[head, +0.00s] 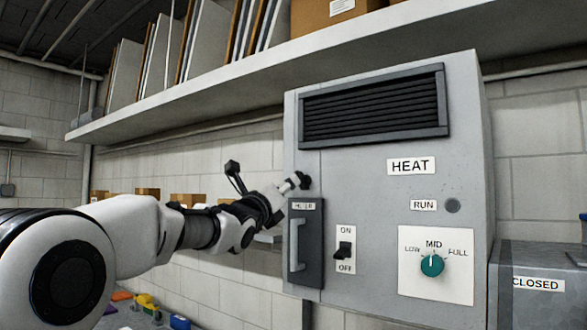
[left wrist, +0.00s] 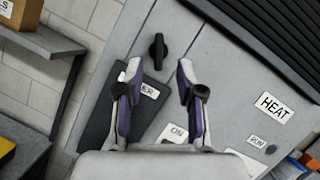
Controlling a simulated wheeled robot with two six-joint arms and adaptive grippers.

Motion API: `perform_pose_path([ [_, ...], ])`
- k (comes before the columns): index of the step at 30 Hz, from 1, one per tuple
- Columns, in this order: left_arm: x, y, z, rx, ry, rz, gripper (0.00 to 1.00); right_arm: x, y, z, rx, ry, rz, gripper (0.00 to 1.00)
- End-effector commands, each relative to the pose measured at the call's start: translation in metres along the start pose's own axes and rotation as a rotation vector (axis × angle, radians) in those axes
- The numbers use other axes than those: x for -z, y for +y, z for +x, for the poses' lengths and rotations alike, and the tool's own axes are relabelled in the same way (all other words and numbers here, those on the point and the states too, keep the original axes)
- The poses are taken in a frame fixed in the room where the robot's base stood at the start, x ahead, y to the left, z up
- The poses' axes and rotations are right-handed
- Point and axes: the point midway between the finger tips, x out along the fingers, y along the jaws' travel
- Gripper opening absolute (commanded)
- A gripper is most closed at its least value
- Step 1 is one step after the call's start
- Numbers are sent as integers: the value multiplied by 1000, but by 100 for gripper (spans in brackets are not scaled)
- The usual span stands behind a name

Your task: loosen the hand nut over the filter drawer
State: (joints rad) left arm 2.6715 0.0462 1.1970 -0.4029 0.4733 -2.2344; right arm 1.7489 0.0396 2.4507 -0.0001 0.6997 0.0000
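The hand nut (left wrist: 157,50) is a black knob on the grey cabinet front, just above the dark filter drawer (left wrist: 105,135). In the head view the drawer (head: 313,270) is a dark upright panel with a pale handle; the nut (head: 304,180) shows as a dark shape above it, close to my gripper. My left gripper (left wrist: 158,75) is open with nothing between its fingers. In the left wrist view the nut appears just past the fingertips, roughly centred between them, apart from both. A finger partly covers the drawer label. My right gripper is in neither view.
The grey cabinet (head: 385,180) carries an on/off switch (head: 344,250), a teal dial (head: 432,265) and a vent (head: 375,107). A long shelf (head: 240,95) runs overhead. A grey box marked CLOSED (head: 540,305) stands at right. Small cartons (head: 187,200) sit behind my left arm.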

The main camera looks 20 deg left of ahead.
Motion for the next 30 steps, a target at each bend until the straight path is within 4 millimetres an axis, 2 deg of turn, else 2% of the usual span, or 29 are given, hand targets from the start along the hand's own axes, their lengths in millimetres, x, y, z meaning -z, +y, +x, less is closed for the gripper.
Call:
perform_pose_path([
  [1,-6,-4,14,-1,3,0,38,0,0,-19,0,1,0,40],
  [6,-6,-3,45,-1,2,-2,38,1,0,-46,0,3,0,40],
  [10,-2,-1,55,-1,1,-2,38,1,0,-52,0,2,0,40],
  [17,1,0,56,-1,1,-2,38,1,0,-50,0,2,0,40],
  [18,1,0,56,-1,1,-2,30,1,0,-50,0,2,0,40],
  [21,1,0,55,-1,1,-2,0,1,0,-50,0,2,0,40],
  [30,2,0,55,-3,2,-5,0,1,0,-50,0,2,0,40],
])
